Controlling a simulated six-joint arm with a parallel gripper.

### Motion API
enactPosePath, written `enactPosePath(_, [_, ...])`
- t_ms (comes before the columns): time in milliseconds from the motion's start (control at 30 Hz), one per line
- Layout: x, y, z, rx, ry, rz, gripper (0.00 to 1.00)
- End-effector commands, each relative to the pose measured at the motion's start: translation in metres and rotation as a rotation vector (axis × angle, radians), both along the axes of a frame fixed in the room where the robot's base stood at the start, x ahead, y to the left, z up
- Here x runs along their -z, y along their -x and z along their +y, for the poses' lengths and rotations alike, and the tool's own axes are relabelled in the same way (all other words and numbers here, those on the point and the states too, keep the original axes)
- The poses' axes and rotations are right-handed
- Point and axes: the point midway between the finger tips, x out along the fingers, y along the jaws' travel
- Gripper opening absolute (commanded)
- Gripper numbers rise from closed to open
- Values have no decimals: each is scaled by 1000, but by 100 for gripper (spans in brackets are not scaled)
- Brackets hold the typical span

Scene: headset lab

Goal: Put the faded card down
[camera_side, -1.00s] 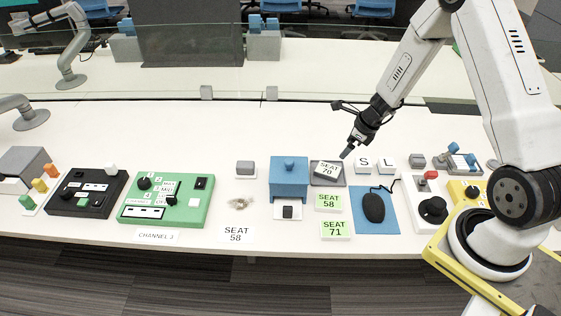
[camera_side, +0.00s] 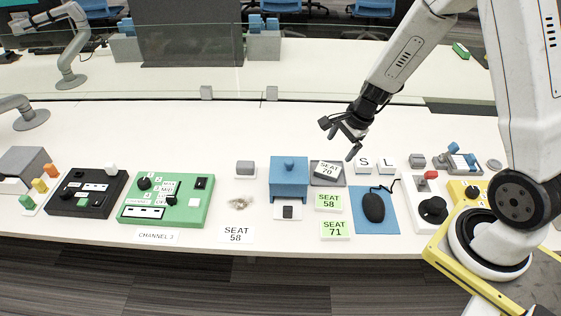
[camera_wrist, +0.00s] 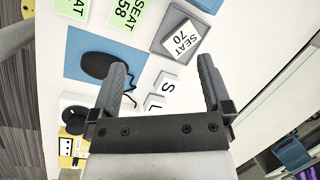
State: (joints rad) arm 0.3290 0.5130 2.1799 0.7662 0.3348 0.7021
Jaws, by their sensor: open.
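The pale SEAT 70 card (camera_side: 327,169) lies skewed in a shallow grey tray (camera_side: 342,181) to the right of the blue box. In the wrist view the card (camera_wrist: 182,39) lies inside the tray (camera_wrist: 205,22), beyond my fingertips. My gripper (camera_side: 338,138) is open and empty, above and slightly behind the tray, apart from the card. Its two spread fingers also show in the wrist view (camera_wrist: 162,66), with nothing between them. Two green cards, SEAT 58 (camera_side: 328,202) and SEAT 71 (camera_side: 335,230), lie in front of the tray.
The blue box (camera_side: 289,178) stands left of the tray. S (camera_side: 363,166) and L (camera_side: 388,165) tiles sit to its right. A black mouse (camera_side: 373,207) on a blue mat (camera_side: 391,221) lies in front of them. The table behind the tray is clear.

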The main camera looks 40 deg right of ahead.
Motion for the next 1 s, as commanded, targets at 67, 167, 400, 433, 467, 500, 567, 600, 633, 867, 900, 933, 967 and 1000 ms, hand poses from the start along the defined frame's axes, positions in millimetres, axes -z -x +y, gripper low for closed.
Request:
enactPosePath(67, [-16,11,18,-218,68,-19,100])
enactPosePath(167, [-31,26,37,-495,154,-39,100])
enactPosePath(400, [-61,66,71,-1143,362,-85,100])
enactPosePath(433, [-63,71,74,-1215,385,-89,100])
enactPosePath(467, [-66,75,77,-1283,407,-94,100])
enactPosePath(500, [-69,81,79,-1367,436,-98,100])
enactPosePath(567, [-72,88,83,-1474,471,-103,100])
enactPosePath(600, [-74,91,84,-1532,491,-106,100])
enactPosePath(633, [-75,94,86,-1571,503,-107,100])
enactPosePath(867, [-77,101,88,-1688,542,-110,100])
enactPosePath(900, [-77,101,88,-1688,542,-110,100])
enactPosePath(933, [-77,101,88,-1687,542,-110,100])
enactPosePath(967, [-77,101,88,-1686,542,-110,100])
enactPosePath(1000, [-77,101,88,-1685,542,-110,100])
